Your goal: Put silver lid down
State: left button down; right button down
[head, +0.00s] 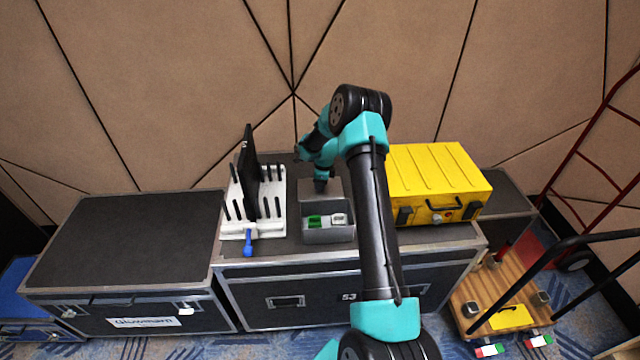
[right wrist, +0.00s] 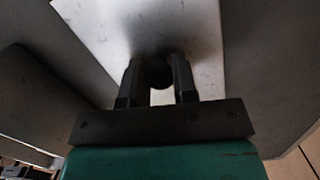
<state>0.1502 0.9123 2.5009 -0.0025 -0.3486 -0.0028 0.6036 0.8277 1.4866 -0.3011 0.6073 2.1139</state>
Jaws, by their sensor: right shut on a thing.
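The silver lid (head: 308,190) is a flat grey plate in the middle of the head view, at the back part of a grey box (head: 327,236). The box's front part shows uncovered. My right gripper (head: 320,184) is over the lid, its fingers small and partly hidden by my arm. In the right wrist view, the gripper (right wrist: 158,80) is shut on a dark round knob against the pale lid plate (right wrist: 190,22). I cannot tell whether the lid touches the box. My left gripper is not in view.
The box's front holds a green item (head: 316,221) and a whitish item (head: 339,219). A white rack (head: 240,228) with black pegs and an upright black panel (head: 248,175) stands left. A yellow case (head: 440,180) stands right. The black case top (head: 130,235) at left is clear.

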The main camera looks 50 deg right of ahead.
jog(key=shift+f, duration=0.15)
jog(key=c, duration=0.9)
grip_release()
notch_tip(320, 180, up, 12)
jog(key=s, duration=0.1)
jog(key=shift+d, duration=0.4)
